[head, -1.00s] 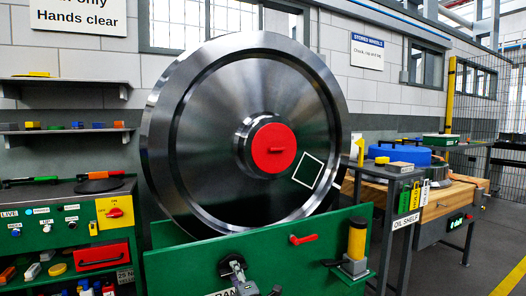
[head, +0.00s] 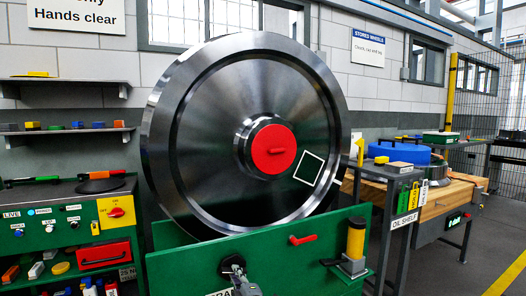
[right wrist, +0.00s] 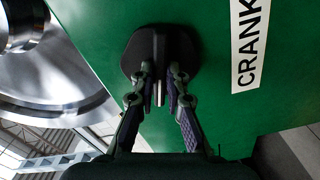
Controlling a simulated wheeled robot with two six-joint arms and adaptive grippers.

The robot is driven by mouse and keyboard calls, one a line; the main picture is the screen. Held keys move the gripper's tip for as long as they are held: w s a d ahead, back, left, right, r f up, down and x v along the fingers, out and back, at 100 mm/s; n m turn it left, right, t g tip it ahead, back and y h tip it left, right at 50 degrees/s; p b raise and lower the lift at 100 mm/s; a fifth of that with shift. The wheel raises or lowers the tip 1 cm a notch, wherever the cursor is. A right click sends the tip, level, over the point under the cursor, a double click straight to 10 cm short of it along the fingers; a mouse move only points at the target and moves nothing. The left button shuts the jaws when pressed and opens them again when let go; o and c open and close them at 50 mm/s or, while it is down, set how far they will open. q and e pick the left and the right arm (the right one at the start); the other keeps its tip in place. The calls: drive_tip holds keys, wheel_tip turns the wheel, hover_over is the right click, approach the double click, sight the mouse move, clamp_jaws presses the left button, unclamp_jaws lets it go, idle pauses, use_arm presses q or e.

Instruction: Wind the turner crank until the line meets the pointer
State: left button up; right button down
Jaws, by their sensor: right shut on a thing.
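The large steel wheel (head: 215,110) stands upright in the green turner (head: 190,268), with a red hub cap (head: 273,149) at its centre. A white square outline (head: 309,168) marks its face at the lower right. A narrow yellow upright piece (head: 360,152) shows just right of the rim; I cannot tell whether it is the pointer. The black crank (head: 233,264) is on the turner's front panel. It shows in the right wrist view (right wrist: 152,43) beside the CRANK label. My right gripper (right wrist: 160,85) is shut on the crank's handle, which is partly hidden between the fingers. My left gripper is out of view.
A control cabinet (head: 60,195) stands at the left. The oil shelf (head: 405,220) and a wooden bench (head: 448,196) stand at the right.

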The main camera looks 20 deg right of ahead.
drive_tip(key=shift+f+m, duration=0.1)
drive_tip(key=shift+m, duration=0.2)
drive_tip(key=m+p, duration=0.2)
drive_tip(key=m, duration=0.2)
drive_tip(key=shift+m+p, duration=0.3)
drive_tip(key=shift+p, duration=0.05)
